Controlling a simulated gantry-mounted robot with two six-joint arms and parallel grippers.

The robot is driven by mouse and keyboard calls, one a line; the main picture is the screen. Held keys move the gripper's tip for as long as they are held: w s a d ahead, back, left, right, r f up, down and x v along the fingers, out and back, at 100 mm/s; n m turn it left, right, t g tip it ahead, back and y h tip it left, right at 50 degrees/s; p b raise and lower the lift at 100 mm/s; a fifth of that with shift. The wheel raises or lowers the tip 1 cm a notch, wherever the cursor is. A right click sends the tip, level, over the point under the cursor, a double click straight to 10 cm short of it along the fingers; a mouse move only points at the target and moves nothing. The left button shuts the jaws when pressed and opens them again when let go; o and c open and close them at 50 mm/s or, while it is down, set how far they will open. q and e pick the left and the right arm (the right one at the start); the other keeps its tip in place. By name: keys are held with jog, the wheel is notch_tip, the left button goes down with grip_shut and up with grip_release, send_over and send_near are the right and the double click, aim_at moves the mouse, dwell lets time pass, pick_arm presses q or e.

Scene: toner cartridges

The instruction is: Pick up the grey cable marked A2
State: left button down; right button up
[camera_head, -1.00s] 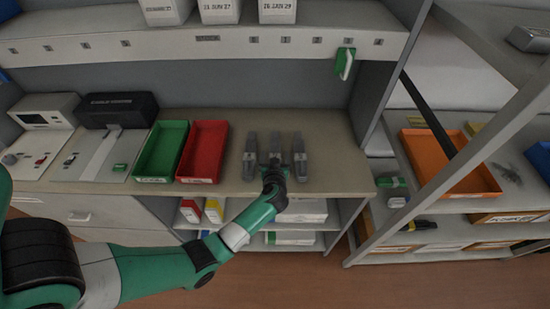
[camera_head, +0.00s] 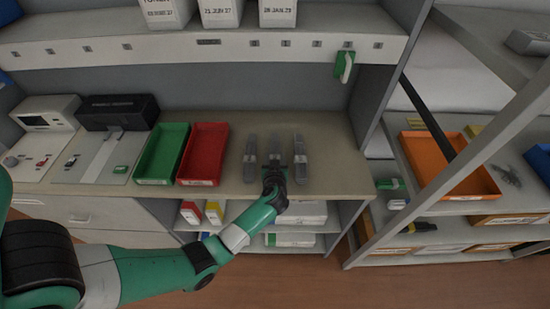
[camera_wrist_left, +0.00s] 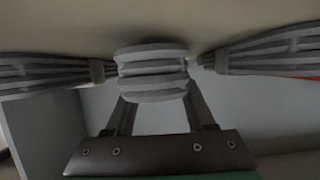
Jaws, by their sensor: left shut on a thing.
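Three bundled grey cables lie side by side on the counter: a left one (camera_head: 250,158), a middle one (camera_head: 274,148) and a right one (camera_head: 300,158). My left gripper (camera_head: 273,172) is at the near end of the middle cable. In the left wrist view the middle cable (camera_wrist_left: 152,72) sits between the two fingers, which are shut on it. The other two cables lie on either side, at the left (camera_wrist_left: 50,72) and the right (camera_wrist_left: 265,55). I cannot read an A2 mark on any cable. My right gripper is not in view.
A green tray (camera_head: 140,179) and a red tray (camera_head: 183,179) stand left of the cables. White boxes (camera_head: 278,12) sit on the shelf above, and a green item (camera_head: 345,66) hangs from its edge. The counter right of the cables is clear. An orange tray (camera_head: 488,191) is on the right rack.

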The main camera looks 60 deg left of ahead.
aim_at(275, 158)
pick_arm(q)
notch_tip(275, 158, up, 4)
jog(key=shift+f+p, duration=0.2)
jog(key=shift+p, duration=0.8)
jog(key=d+r+p, duration=0.1)
jog(key=s+d+r+p, duration=0.1)
jog(key=r, duration=0.1)
jog(key=s+d+r+p, duration=0.1)
jog(key=p, duration=0.1)
jog(key=shift+s+r, duration=0.25)
jog(key=shift+r, duration=0.15)
jog(key=s+d+r+p, duration=0.3)
jog(key=s+d+r, duration=0.1)
jog(key=s+d, duration=0.2)
jog(key=shift+s+d+p, duration=0.3)
jog(key=shift+d+p, duration=0.1)
jog(key=shift+d, duration=0.4)
